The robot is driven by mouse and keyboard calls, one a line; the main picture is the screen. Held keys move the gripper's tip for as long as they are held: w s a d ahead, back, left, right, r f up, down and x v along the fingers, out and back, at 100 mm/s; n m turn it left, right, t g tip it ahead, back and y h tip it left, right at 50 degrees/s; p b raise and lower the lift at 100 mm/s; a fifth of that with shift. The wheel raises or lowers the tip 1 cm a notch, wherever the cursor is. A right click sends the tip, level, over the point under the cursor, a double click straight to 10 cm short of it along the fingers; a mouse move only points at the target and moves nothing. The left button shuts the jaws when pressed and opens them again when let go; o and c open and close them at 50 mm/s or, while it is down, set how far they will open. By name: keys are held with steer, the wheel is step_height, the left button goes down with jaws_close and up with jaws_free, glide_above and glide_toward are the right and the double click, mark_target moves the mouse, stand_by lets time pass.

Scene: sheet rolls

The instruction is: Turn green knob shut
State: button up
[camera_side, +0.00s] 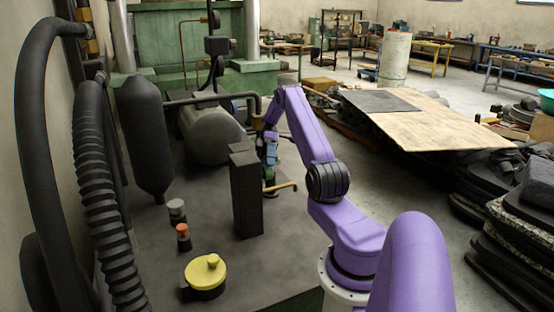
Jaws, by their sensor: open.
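My purple arm reaches up and over, and its wrist hangs down with my gripper (268,176) pointing at the floor plate. My gripper is open, just right of a tall dark box (246,192). The box partly covers that area, and the fingertips are small and dark, so I cannot tell whether they touch anything. A brass-coloured bent pipe or lever (282,187) sticks out to the right below my gripper. I cannot make out a green knob clearly; it may be hidden by my gripper or the box.
A yellow round knob on a black base (206,272), an orange-capped fitting (183,235) and a grey-capped fitting (177,210) stand at the front left. Dark tanks and hoses (105,200) crowd the left. A plywood-topped pile (430,120) lies right.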

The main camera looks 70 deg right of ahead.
step_height(320, 180, up, 3)
steer(key=shift+f, duration=0.1)
steer(key=s+a+r, duration=0.9)
steer(key=a, duration=0.1)
steer(key=shift+s+r, duration=0.25)
steer(key=shift+s, duration=0.15)
steer(key=w+d+r+n+t+h, duration=0.1)
steer(key=w+d+r+t+h, duration=0.2)
steer(key=d, duration=0.4)
steer(key=w+d+n+t+h, duration=0.1)
steer(key=w+d+t+h, duration=0.2)
steer(key=d+h, duration=0.35)
steer(key=shift+y, duration=0.95)
steer(key=x, duration=1.1)
steer(key=d+x, duration=0.1)
steer(key=x, duration=0.4)
steer(key=shift+w+a+f, duration=0.15)
steer(key=shift+w+f, duration=0.2)
steer(key=shift+f, duration=0.1)
steer(key=c, duration=1)
